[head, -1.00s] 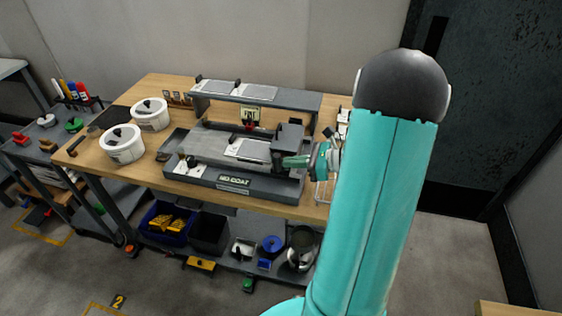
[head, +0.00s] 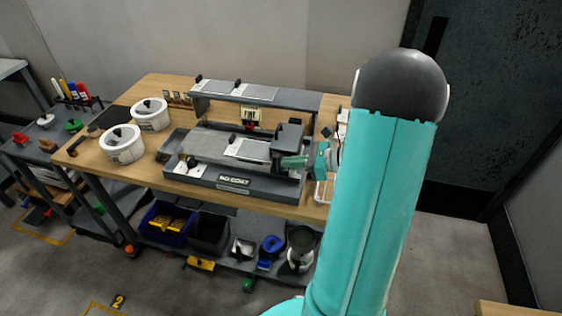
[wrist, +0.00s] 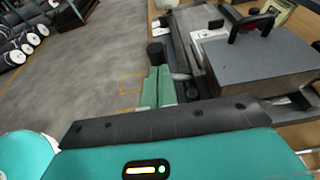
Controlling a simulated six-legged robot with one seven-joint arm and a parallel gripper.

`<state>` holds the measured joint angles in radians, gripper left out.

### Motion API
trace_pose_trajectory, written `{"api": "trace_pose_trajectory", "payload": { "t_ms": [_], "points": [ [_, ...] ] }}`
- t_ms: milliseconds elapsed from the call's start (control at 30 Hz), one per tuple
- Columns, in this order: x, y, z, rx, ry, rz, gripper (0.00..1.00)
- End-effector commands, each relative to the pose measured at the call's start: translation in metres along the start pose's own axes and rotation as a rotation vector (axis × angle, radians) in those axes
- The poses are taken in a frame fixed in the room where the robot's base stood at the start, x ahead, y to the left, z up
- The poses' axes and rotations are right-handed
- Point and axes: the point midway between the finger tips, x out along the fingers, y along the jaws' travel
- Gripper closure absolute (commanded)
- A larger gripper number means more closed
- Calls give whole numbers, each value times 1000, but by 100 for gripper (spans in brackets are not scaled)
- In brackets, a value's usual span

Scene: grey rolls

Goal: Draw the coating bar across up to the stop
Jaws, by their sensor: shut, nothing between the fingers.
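The grey coating machine (head: 233,183) stands on the wooden bench. Its flat grey bed (head: 206,144) carries a white sheet (head: 246,149) near the right end. A dark block (head: 289,136) stands at the bed's right end; it shows as a grey box (wrist: 262,68) in the wrist view. My gripper (head: 284,162) is at the machine's right end, beside this block. In the wrist view its green fingers (wrist: 158,86) are together and empty, near a black knob (wrist: 155,53). I cannot tell whether they touch the machine. The coating bar cannot be clearly picked out.
A raised grey shelf (head: 305,101) runs behind the bed. Two white tubs (head: 122,145) stand on the bench to the left. A lower shelf (head: 225,259) holds bins and pots. My arm hides the bench's right end.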

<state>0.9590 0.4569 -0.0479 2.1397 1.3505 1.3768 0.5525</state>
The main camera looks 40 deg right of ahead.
Motion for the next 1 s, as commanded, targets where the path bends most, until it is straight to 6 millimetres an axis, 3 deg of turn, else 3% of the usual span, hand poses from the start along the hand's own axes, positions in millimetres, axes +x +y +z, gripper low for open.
{"api": "trace_pose_trajectory", "payload": {
  "t_ms": [1000],
  "points": [
    [28,0,9,0,-2,2,100]
  ]
}}
